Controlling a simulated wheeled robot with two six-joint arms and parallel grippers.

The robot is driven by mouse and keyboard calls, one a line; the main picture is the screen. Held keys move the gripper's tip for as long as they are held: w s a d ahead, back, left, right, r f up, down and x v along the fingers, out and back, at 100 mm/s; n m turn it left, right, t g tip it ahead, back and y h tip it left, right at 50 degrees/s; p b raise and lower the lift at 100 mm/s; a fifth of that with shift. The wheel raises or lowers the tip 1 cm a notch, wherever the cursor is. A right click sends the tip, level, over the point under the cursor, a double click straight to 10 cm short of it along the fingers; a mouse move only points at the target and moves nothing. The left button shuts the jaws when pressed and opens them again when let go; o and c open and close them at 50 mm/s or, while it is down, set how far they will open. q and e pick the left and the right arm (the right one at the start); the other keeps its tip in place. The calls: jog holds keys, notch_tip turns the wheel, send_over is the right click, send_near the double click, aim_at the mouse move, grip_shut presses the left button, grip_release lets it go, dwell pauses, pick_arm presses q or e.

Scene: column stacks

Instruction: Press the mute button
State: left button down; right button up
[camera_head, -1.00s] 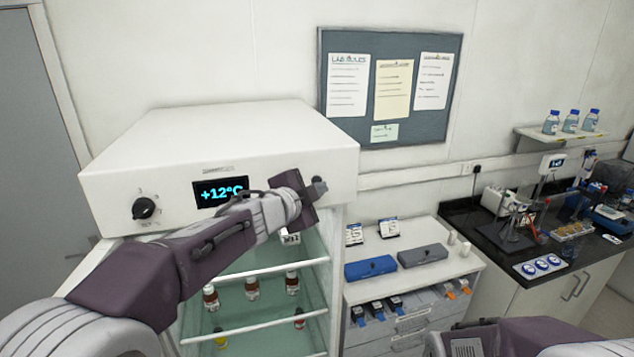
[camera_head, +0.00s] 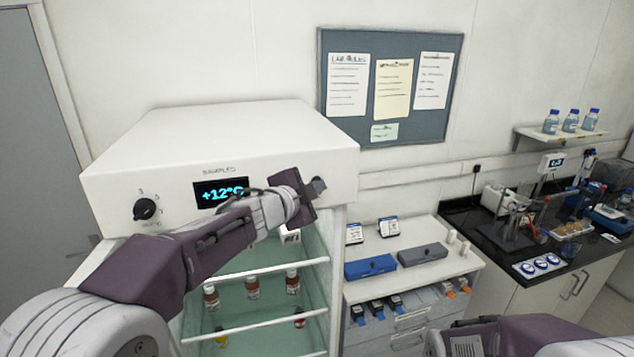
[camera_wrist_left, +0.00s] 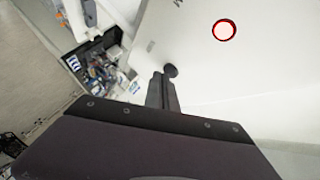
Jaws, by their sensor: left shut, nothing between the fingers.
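The white refrigerator (camera_head: 222,140) has a front panel with a dial (camera_head: 145,209) and a display (camera_head: 219,192) reading +12°C. My left gripper (camera_head: 318,187) is shut and empty, at the right end of this panel. In the left wrist view, its fingers (camera_wrist_left: 163,88) reach a small dark round button (camera_wrist_left: 171,70) on the white panel. Whether they touch it I cannot tell. A white disc with a red ring (camera_wrist_left: 224,30) is on the same panel, apart from the fingers. No label reading mute is legible. My right arm shows at the bottom right; its fingers are out of view.
The fridge is open below the panel, with small bottles (camera_head: 252,286) on its shelves. A drawer cabinet (camera_head: 413,300) with blue (camera_head: 370,267) and grey (camera_head: 422,254) boxes stands to its right. A black bench with lab equipment is farther right.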

pick_arm(q)
jog(key=shift+w+a, duration=0.1)
jog(key=shift+w, duration=0.15)
jog(key=shift+s, duration=0.1)
dwell(0.5)
jog(key=shift+s+d, duration=0.25)
jog(key=shift+s, duration=0.4)
jog(key=s, duration=0.1)
jog(key=s+d+b, duration=0.1)
jog(key=s, duration=0.2)
jog(key=shift+s+d, duration=0.3)
jog(key=shift+s, duration=0.1)
jog(key=shift+w, duration=0.1)
jog(key=shift+f+b, duration=0.1)
jog(key=shift+b, duration=0.2)
